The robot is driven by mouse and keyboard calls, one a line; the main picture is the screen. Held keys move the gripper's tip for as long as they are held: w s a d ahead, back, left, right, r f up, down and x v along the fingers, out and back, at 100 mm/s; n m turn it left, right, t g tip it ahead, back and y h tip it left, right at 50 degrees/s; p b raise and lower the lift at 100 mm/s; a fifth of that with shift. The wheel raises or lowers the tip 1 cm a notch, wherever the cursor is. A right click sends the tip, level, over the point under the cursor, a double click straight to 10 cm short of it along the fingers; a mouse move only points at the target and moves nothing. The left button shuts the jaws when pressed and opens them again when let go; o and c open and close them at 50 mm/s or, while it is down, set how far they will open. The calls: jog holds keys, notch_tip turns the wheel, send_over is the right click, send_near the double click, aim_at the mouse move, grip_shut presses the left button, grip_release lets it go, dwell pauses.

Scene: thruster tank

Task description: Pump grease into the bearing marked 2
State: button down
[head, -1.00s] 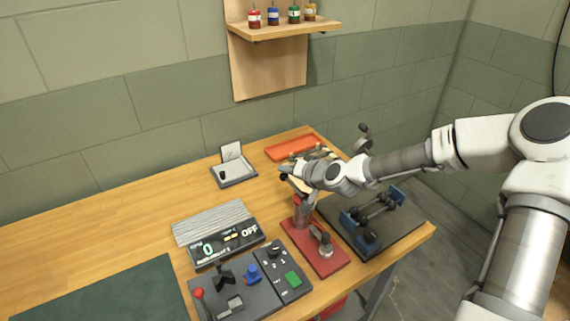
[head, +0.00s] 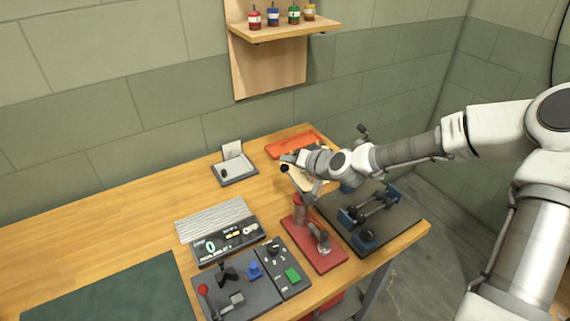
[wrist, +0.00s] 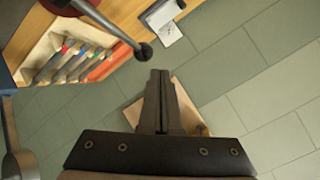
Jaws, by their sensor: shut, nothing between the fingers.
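A red-based pump (head: 318,247) with a grey cylinder stands near the table's right front. Its lever ends in a black knob (head: 284,168), which also shows in the wrist view (wrist: 143,51). My gripper (head: 288,157) is shut and empty, just behind and above the knob. In the wrist view my closed fingers (wrist: 160,74) point past the knob and appear apart from it. A dark plate (head: 403,231) to the right carries a shaft (head: 374,206) with blue bearing blocks (head: 366,238). My arm partly covers the far end. I cannot read any bearing number.
A display (head: 228,242) reads 0 and OFF. Control panels (head: 232,296) stand in front of it. An orange tray (head: 293,144) and a small grey tray (head: 234,170) lie at the back. Coloured bottles stand on the wall shelf (head: 285,29).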

aim_at(291, 178)
jog(key=shift+r, duration=0.15)
jog(key=r+p, duration=0.2)
jog(key=r, duration=0.1)
jog(key=s+r+p, duration=0.1)
jog(key=shift+d+r+p, duration=0.25)
jog(key=shift+d+p, duration=0.1)
dwell(0.6)
